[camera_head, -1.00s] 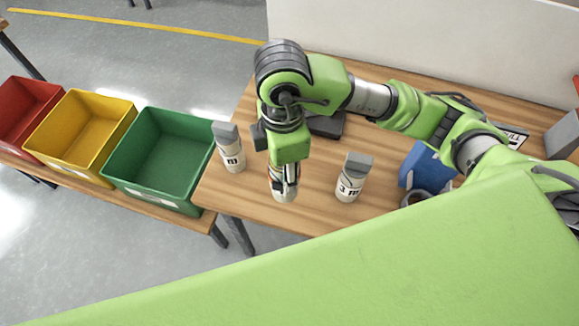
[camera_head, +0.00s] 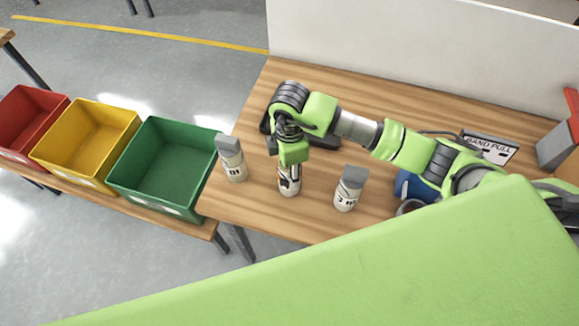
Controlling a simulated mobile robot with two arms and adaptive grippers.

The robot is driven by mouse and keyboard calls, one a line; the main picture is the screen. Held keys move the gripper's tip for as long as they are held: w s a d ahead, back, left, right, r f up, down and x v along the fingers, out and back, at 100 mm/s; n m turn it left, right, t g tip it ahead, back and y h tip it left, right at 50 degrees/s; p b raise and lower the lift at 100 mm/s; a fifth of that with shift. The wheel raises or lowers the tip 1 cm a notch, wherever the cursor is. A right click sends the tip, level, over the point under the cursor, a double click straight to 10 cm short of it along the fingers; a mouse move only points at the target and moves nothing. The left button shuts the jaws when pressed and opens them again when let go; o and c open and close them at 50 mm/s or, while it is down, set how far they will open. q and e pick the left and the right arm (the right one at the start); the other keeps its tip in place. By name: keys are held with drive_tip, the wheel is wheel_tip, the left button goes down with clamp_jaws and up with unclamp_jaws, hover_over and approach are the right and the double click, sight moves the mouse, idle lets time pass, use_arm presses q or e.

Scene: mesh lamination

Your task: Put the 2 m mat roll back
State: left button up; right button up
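My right gripper (camera_head: 290,170) comes in from the right and points down, between two pale mat rolls with grey tops. Its fingers are around another pale roll (camera_head: 289,189), whose top and label are mostly hidden. This roll is upright, on or just above the table; I cannot tell whether it touches. The left roll (camera_head: 235,172) stands near the table's left edge, its number unclear. The right roll (camera_head: 345,196) reads "3 m". My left gripper is not in view.
The wooden table (camera_head: 270,222) has a white panel (camera_head: 420,50) behind it. A dark object (camera_head: 325,141) lies behind the gripper. A blue object (camera_head: 415,188) and a "HAND PULL" sign (camera_head: 489,146) are to the right. Green (camera_head: 165,205), yellow (camera_head: 75,165) and red (camera_head: 30,125) bins stand at the left.

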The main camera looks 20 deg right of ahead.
drive_tip(key=shift+f, duration=0.2)
drive_tip(key=o, duration=1.4)
drive_tip(key=shift+c, duration=0.2)
drive_tip(key=shift+r, duration=0.1)
wheel_tip(320, 180, up, 12)
drive_tip(key=b, duration=0.3)
drive_tip(key=shift+r, duration=0.15)
